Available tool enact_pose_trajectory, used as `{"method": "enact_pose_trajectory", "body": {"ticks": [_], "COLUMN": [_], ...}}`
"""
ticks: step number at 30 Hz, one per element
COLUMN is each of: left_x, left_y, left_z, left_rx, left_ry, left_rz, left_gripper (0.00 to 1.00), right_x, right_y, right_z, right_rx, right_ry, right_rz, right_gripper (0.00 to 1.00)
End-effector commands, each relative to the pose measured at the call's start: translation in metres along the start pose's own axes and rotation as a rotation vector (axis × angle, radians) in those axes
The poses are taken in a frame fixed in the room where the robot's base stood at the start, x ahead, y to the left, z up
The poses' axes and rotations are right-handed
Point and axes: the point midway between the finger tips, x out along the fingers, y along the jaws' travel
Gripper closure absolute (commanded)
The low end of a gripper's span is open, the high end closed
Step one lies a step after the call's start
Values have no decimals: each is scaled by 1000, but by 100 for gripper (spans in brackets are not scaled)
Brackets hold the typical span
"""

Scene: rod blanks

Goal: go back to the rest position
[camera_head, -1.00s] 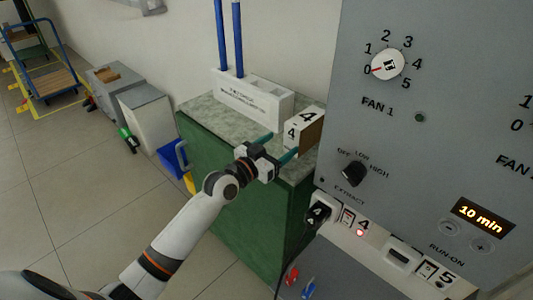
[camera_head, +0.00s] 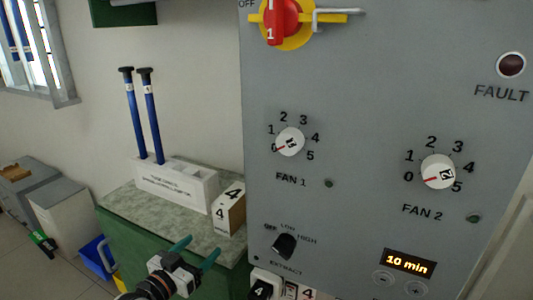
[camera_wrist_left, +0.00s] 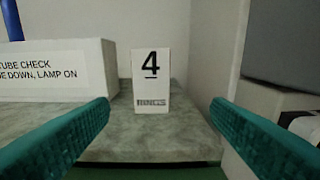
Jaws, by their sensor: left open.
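My left gripper (camera_head: 194,253) is at the lower middle of the head view, in front of the green cabinet's worktop. Its two teal fingers are apart with nothing between them. In the left wrist view the open fingers (camera_wrist_left: 165,128) frame a white box marked 4 (camera_wrist_left: 151,80), which stands upright on the worktop beyond the fingertips. The same box shows in the head view (camera_head: 227,212), with a brown side. My right gripper is not in view.
A grey panel (camera_head: 370,100) with knobs fills the right. A white rack (camera_head: 174,188) holding two blue rods (camera_head: 150,115) stands on the speckled worktop (camera_head: 135,207). Grey and white bins (camera_head: 62,217) and a blue bin (camera_head: 97,262) stand at the left.

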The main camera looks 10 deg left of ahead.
Motion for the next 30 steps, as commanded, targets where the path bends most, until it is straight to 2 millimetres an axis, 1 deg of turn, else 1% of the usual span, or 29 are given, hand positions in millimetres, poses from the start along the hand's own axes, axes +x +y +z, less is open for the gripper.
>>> {"method": "enact_pose_trajectory", "body": {"ticks": [1, 2, 3, 5, 6, 9, 10, 12, 14, 18, 26, 27, 30], "left_x": [-8, -13, -24, -46, -63, -102, -114, -137, -157, -197, -267, -267, -258], "left_y": [-15, -24, -38, -60, -72, -92, -96, -103, -108, -115, -125, -124, -122], "left_z": [-16, -28, -45, -72, -89, -119, -126, -138, -146, -158, -165, -171, -193], "left_rx": [-4, -3, -5, -5, -5, -12, -15, -23, -31, -53, -104, -107, -105], "left_ry": [59, 107, 182, 314, 405, 596, 645, 745, 822, 974, 1209, 1223, 1230], "left_rz": [-17, -27, -41, -53, -54, -35, -27, -4, 18, 73, 185, 191, 186], "left_gripper": [28, 28, 28, 28, 28, 28, 28, 28, 28, 28, 28, 28, 28], "right_x": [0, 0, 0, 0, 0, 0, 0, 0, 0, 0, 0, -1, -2], "right_y": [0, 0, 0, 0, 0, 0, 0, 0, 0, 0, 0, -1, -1], "right_z": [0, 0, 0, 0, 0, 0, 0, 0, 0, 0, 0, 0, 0], "right_rx": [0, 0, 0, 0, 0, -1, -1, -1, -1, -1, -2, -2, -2], "right_ry": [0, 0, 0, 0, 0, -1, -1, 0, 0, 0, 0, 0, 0], "right_rz": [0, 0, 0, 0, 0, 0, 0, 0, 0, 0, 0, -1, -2], "right_gripper": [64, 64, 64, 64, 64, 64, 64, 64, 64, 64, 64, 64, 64]}}
